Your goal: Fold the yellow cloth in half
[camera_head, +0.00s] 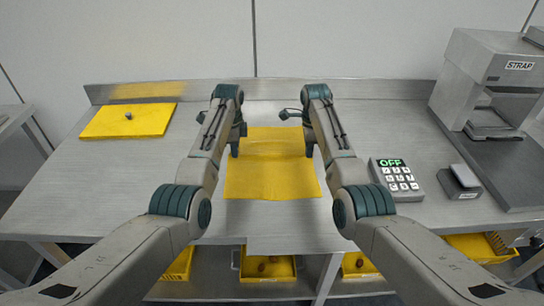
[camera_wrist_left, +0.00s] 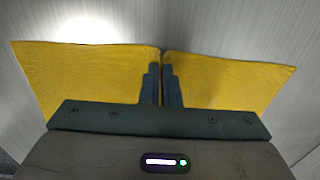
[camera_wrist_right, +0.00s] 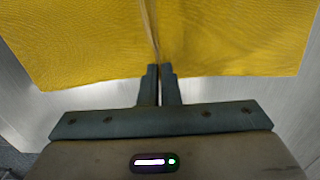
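The yellow cloth (camera_head: 272,182) is on the steel table, in the middle of the head view between my arms. Its front half looks flat, and a crease crosses it nearer the back. My left gripper (camera_head: 236,151) is at the cloth's left side and my right gripper (camera_head: 308,151) at its right side, both towards the back. In the left wrist view the fingers (camera_wrist_left: 162,70) are close together with the cloth (camera_wrist_left: 90,75) pinched at their tips. In the right wrist view the fingers (camera_wrist_right: 159,72) are likewise close together, with a crease in the cloth (camera_wrist_right: 80,40) running from their tips.
A flat yellow slab (camera_head: 105,121) with a small dark object (camera_head: 128,116) lies at the back left. A keypad reading OFF (camera_head: 397,180), a small grey device (camera_head: 460,182) and a STRAP machine (camera_head: 480,75) stand on the right. Yellow crates (camera_head: 250,274) sit below the table.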

